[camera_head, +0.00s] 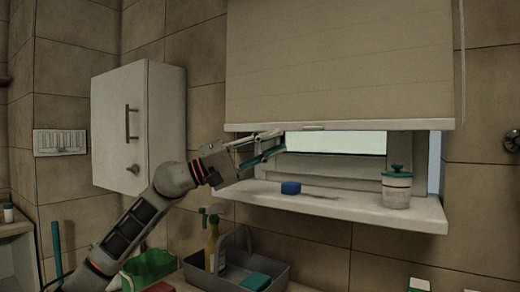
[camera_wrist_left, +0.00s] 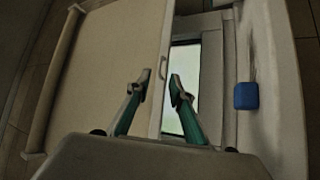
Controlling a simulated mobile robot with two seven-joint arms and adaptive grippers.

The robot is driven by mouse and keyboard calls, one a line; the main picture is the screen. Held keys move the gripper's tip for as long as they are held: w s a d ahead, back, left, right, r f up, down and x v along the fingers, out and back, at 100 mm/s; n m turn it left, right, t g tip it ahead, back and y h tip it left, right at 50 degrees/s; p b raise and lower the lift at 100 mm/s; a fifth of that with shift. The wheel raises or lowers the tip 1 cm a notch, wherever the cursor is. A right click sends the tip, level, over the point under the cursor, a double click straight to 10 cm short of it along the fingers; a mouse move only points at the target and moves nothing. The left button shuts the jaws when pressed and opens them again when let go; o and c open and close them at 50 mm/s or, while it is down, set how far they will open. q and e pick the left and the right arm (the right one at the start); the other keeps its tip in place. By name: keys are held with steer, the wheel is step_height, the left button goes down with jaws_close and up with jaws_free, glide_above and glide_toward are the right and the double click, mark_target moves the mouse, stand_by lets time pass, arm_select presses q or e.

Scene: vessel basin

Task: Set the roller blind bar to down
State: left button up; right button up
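The cream roller blind (camera_head: 340,62) hangs over the window, with its pale bottom bar (camera_head: 380,125) partway down and a strip of window showing below. A small tab (camera_head: 313,128) sits on the bar. My left gripper (camera_head: 281,142) is at the bar's left part, just under it. In the left wrist view my left gripper (camera_wrist_left: 160,78) is open, its two green-sided fingers apart. The bar (camera_wrist_left: 166,45) runs lengthwise between the fingertips in that picture; I cannot tell whether they touch it. My right gripper is not in view.
Below the blind, the window sill (camera_head: 340,205) carries a blue sponge (camera_head: 291,188) and a white canister with a green top (camera_head: 397,187). A white cabinet (camera_head: 138,125) hangs at left. A grey caddy (camera_head: 232,270) with bottles stands below.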

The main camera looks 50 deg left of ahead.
arm_select(q)
steer(key=shift+v, duration=1.65)
